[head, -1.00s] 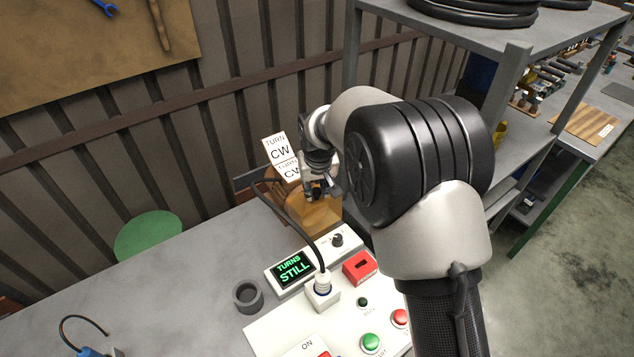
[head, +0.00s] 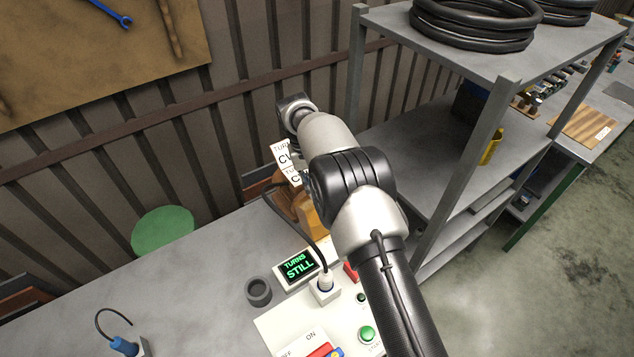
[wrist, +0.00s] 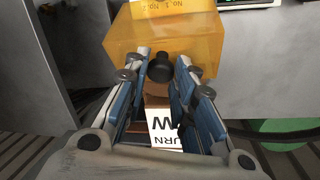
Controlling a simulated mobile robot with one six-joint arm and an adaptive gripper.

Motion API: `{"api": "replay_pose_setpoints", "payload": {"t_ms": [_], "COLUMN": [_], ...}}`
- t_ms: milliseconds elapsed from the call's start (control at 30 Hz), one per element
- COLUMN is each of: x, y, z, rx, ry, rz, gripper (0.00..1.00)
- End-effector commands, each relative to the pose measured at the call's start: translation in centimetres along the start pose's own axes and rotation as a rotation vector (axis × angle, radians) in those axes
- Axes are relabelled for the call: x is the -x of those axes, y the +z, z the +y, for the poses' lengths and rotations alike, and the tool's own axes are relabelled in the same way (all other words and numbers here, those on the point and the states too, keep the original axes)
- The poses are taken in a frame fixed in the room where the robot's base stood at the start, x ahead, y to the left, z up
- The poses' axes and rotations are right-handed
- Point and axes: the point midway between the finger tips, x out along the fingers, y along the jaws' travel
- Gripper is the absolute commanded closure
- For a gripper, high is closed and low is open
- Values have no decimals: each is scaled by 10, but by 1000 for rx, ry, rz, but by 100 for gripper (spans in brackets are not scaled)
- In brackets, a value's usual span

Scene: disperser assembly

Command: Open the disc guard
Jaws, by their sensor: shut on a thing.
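The disc guard (wrist: 130,45) is a translucent amber box with a dark round knob (wrist: 160,69), and it fills the top middle of the wrist view. My gripper (wrist: 170,72) has its fingers on both sides of the knob and is shut on it. In the head view part of the amber guard (head: 314,223) shows at the back of the bench, left of my arm. My arm hides the gripper's fingers and the knob there. How far the guard is swung cannot be told.
White "TURN CW" signs (head: 284,157) stand behind the guard. In front are a display (head: 298,266) reading "TURNS STILL", a cable plug (head: 325,283), a grey ring (head: 258,291) and a green button (head: 367,334). A grey shelf (head: 430,175) stands to the right. The bench's left is mostly clear.

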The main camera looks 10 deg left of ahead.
Motion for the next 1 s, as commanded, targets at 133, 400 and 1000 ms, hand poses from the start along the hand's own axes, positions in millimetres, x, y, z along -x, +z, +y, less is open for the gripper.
{"api": "replay_pose_setpoints", "payload": {"t_ms": [133,400,1000], "x": [0,1,1], "y": [-1,-3,-3], "z": [0,-1,-1], "rx": [3,7,8], "ry": [9,16,17], "rz": [-23,-43,-45], "gripper": [100,100,66]}}
